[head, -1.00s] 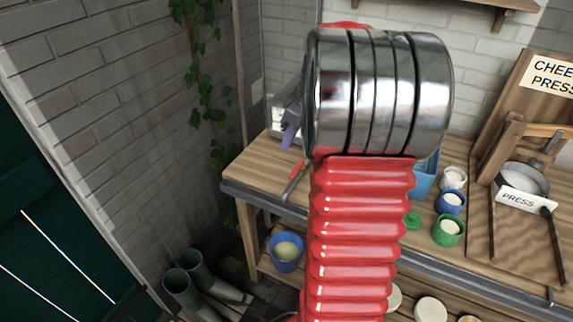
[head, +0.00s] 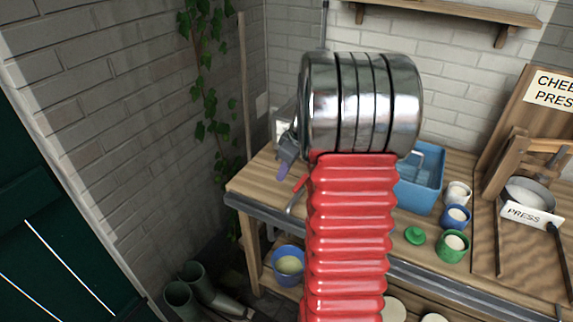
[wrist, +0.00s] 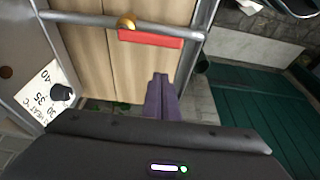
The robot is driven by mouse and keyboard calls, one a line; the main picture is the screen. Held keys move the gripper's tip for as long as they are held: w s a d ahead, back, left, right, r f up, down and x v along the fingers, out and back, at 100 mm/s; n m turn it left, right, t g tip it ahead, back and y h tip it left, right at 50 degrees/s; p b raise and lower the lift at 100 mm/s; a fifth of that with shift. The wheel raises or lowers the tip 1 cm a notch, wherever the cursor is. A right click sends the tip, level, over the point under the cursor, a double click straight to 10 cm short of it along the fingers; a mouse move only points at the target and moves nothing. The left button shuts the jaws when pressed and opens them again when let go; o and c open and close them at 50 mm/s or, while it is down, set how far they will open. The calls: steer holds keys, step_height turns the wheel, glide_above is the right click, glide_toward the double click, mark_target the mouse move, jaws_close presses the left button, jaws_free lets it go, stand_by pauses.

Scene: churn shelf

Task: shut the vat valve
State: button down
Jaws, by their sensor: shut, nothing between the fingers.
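A red valve lever (wrist: 150,38) with a brass nut (wrist: 126,22) sits on a grey metal pipe (wrist: 80,20) in the wrist view. The lever lies roughly along the pipe. In the head view a red lever (head: 301,184) shows just left of my arm, by the bench's front edge. My gripper (wrist: 160,78) has purple fingers, shut together and empty, with the tips apart from the lever and below it in the wrist picture. In the head view my gripper (head: 284,172) shows left of my arm, above the lever. My arm hides much of the area behind it.
A dial plate (wrist: 45,95) with a black knob is at left in the wrist view. In the head view, a blue tub (head: 424,185), several small cups and a cheese press (head: 525,190) stand right on the bench (head: 245,185). A blue bucket (head: 286,250) is below.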

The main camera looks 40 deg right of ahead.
steer(key=s, duration=0.1)
steer(key=s+d+f, duration=0.1)
steer(key=s, duration=0.1)
steer(key=shift+s+d+f, duration=0.1)
steer(key=shift+s+f, duration=0.05)
steer(key=shift+f, duration=0.05)
